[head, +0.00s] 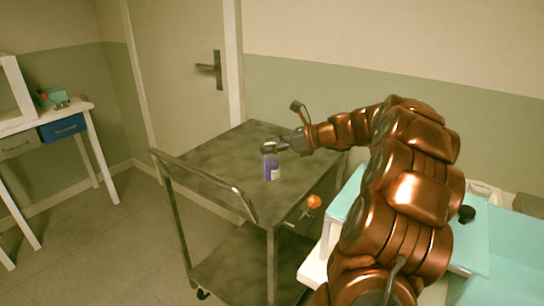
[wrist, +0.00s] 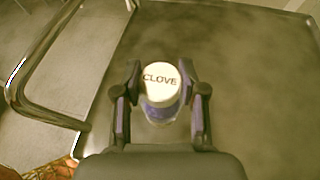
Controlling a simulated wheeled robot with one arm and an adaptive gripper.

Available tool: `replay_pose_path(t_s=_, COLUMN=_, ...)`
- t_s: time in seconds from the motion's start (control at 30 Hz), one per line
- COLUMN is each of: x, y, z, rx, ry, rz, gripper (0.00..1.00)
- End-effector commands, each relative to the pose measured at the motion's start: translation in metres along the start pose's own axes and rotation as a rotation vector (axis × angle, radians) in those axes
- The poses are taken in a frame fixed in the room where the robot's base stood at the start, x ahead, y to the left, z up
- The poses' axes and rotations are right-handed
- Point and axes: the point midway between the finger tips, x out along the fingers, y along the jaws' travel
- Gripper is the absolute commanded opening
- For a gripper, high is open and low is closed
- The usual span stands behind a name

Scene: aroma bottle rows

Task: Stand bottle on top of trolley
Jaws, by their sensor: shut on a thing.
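The bottle (head: 272,170) is purple with a pale label and stands upright at the trolley in the head view. In the wrist view the bottle (wrist: 160,92) shows from above, with a white cap marked "CLOVE". My gripper (head: 277,146) is shut on the bottle near its cap, one finger on each side; it also shows in the wrist view (wrist: 160,90). The trolley (head: 225,150) is dark grey metal, and its top (wrist: 250,70) lies below the bottle. I cannot tell whether the bottle's base touches the top.
The trolley's handle rail (head: 205,182) rises along its left side; the rail (wrist: 30,60) is at the left in the wrist view. The top around the bottle is clear. An orange round thing (head: 314,201) is beside the trolley. A white table (head: 45,118) stands far left.

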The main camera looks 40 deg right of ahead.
Motion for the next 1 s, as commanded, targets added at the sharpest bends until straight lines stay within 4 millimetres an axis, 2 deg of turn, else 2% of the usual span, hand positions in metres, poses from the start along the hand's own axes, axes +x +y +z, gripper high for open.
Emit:
replay_pose_path(t_s=0.23, x=0.012, y=-0.001, z=-0.030, rx=0.000, ry=0.001, rz=-0.003, gripper=0.00)
replay_pose_path(t_s=0.67, x=0.014, y=-0.001, z=-0.034, rx=-0.001, ry=-0.001, rz=-0.002, gripper=0.00)
replay_pose_path(t_s=0.7, x=0.014, y=-0.001, z=-0.035, rx=-0.002, ry=0.000, rz=-0.003, gripper=0.44)
replay_pose_path(t_s=0.9, x=0.014, y=-0.001, z=-0.035, rx=-0.002, ry=0.001, rz=-0.002, gripper=0.65)
replay_pose_path(t_s=1.0, x=0.014, y=-0.001, z=-0.035, rx=-0.002, ry=0.000, rz=-0.002, gripper=0.66)
